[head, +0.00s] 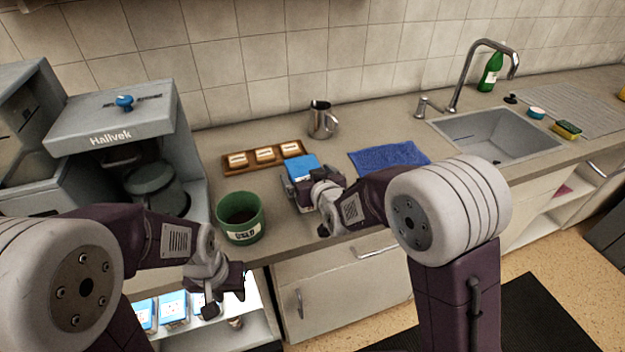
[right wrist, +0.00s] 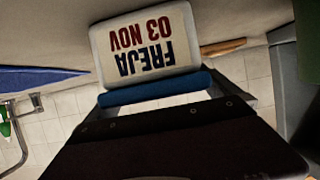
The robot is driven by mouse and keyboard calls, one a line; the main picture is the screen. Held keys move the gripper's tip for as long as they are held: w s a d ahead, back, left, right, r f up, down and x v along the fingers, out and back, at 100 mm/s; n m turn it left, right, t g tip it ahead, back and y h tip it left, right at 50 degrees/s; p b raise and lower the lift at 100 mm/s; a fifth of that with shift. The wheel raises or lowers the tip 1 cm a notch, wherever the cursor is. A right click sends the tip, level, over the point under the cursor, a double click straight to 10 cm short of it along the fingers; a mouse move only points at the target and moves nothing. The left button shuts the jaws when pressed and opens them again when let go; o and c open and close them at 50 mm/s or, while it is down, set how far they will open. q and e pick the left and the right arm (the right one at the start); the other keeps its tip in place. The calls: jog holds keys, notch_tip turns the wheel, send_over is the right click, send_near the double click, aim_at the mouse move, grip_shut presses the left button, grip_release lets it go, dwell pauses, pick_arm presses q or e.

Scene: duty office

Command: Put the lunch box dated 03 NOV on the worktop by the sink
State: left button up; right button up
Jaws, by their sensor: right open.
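A lunch box with a blue lid (head: 303,164) stands on the worktop between the green pot and the blue cloth. In the right wrist view its white label (right wrist: 147,45) reads FREJA 03 NOV, upside down in the picture. My right gripper (head: 313,190) is open at this box; in the right wrist view its fingers (right wrist: 172,100) show on either side of the blue lid edge, and contact cannot be told. My left gripper (head: 228,285) is low at the front edge, near the lit lower compartment; its jaw gap is unclear. The sink (head: 500,133) is at the right.
Several blue-lidded boxes (head: 173,306) stand in the lit compartment below. A green pot (head: 240,217), wooden tray (head: 265,158), metal jug (head: 321,120) and coffee machine (head: 120,125) stand on the worktop (head: 375,135). The blue cloth (head: 388,158) lies left of the sink.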

jog(key=b+v, duration=0.1)
jog(key=v, duration=1.1)
jog(key=shift+a, duration=0.1)
